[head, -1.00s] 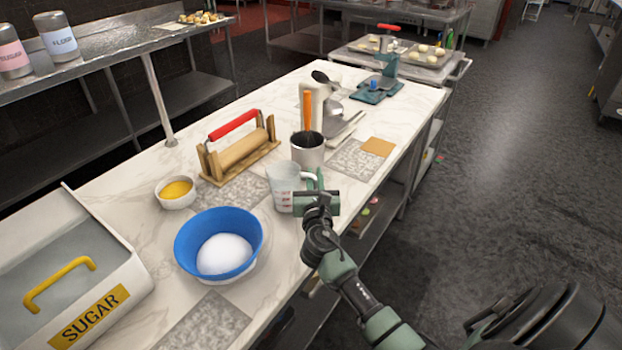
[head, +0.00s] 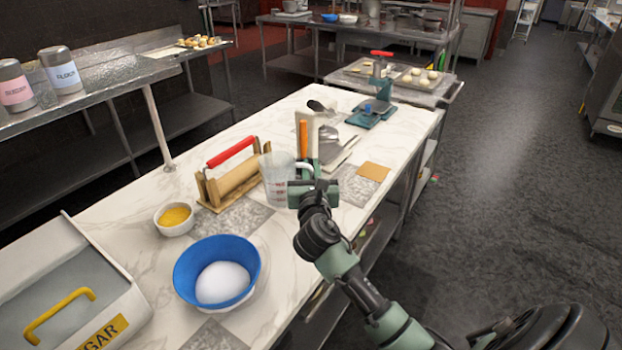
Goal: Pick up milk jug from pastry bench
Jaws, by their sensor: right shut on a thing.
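The milk jug (head: 274,186) is a clear measuring jug with red markings and a white handle. It is near the middle of the head view, over the pastry bench (head: 145,232), with its handle side toward my right gripper. My right gripper (head: 306,178) is shut on the jug at its handle side. The jug looks upright and seems raised above the bench top. My left gripper is not in view.
A sugar bin (head: 62,290) stands at lower left. The floor at right is clear.

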